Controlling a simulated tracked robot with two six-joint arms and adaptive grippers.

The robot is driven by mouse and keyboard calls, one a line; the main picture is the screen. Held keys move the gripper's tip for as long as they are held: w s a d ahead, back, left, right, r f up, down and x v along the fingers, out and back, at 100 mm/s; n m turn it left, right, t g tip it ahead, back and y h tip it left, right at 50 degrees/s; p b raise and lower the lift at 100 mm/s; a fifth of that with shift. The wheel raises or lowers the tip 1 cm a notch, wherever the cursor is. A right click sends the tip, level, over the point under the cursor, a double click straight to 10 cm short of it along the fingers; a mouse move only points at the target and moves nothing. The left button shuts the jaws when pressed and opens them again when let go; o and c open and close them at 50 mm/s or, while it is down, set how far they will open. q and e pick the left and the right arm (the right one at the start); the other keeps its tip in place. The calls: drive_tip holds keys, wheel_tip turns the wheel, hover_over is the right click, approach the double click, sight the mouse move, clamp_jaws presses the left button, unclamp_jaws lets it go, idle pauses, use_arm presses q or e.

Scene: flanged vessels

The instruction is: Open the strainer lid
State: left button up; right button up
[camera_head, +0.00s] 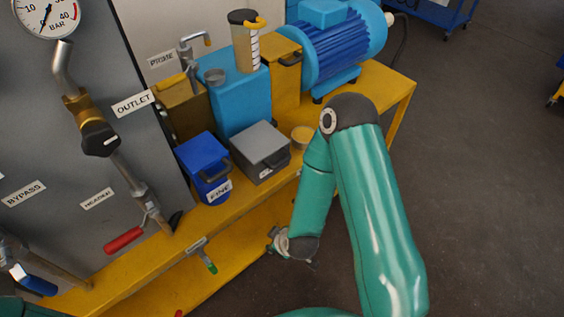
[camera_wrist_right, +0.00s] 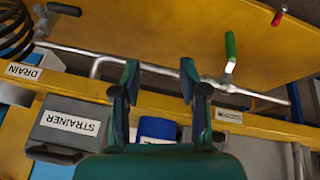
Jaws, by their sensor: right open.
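The strainer is a grey box (camera_head: 260,150) with a flat grey lid and a dark handle, on the yellow bench in the head view. Its lid looks shut. In the right wrist view the grey box (camera_wrist_right: 82,124) shows at lower left with an upside-down STRAINER label. My right gripper (camera_wrist_right: 162,88) is open and empty, its two fingers spread. In the head view the right gripper (camera_head: 292,247) is low in front of the bench edge, below and apart from the strainer, partly hidden by my wrist. My left gripper is out of view.
A blue box (camera_head: 202,165) stands left of the strainer, a blue tank (camera_head: 238,100) behind, and a small tan cup (camera_head: 302,134) to the right. A green-handled valve (camera_head: 208,260) hangs off the bench front. A red-handled valve (camera_head: 124,240) is further left. Open floor lies right.

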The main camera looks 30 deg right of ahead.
sight(282, 163)
drive_tip(key=w+d+r+n+t+h+b, duration=0.3)
drive_tip(key=w+d+n+t+h+b, duration=0.1)
drive_tip(key=w+d+b, duration=0.2)
wheel_tip(282, 163, up, 8)
drive_tip(key=d+n+t+h+b, duration=0.1)
drive_tip(key=d+t+h+b, duration=0.15)
drive_tip(key=h+b, duration=1.15)
drive_tip(key=s+a+f+t+y+b, duration=0.35)
drive_tip(key=a+y+b, duration=0.25)
drive_tip(key=b, duration=1)
drive_tip(key=shift+m, duration=0.4)
drive_tip(key=x, duration=1.7)
drive_tip(key=shift+w+a+r, duration=0.2)
drive_tip(key=shift+a+r, duration=0.05)
drive_tip(key=shift+r, duration=0.15)
clamp_jaws()
